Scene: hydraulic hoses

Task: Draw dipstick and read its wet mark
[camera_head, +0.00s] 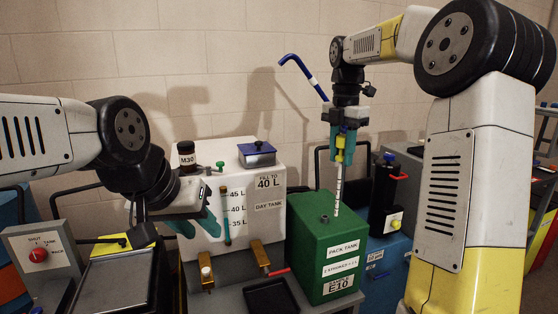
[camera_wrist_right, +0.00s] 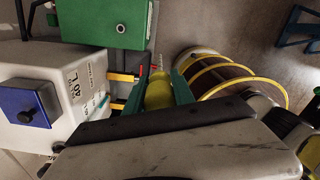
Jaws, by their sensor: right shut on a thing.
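The dipstick (camera_head: 338,190) is a pale marked rod with a yellow handle (camera_wrist_right: 158,92). My right gripper (camera_head: 345,142) is shut on that handle, and the rod hangs nearly upright over the green pack tank (camera_head: 322,250). The rod's lower end shows near the tank top. I cannot tell whether its tip is clear of the tank, and no wet mark can be read. The tank top has a small round fitting (camera_wrist_right: 121,28). My left gripper (camera_head: 196,226) is open and empty, with teal fingers spread in front of the white day tank (camera_head: 262,215).
A black tray (camera_head: 271,295) lies in front. A blue hooked rod (camera_head: 303,75) rises behind. A yellow-ringed reel (camera_wrist_right: 225,78) shows in the wrist view.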

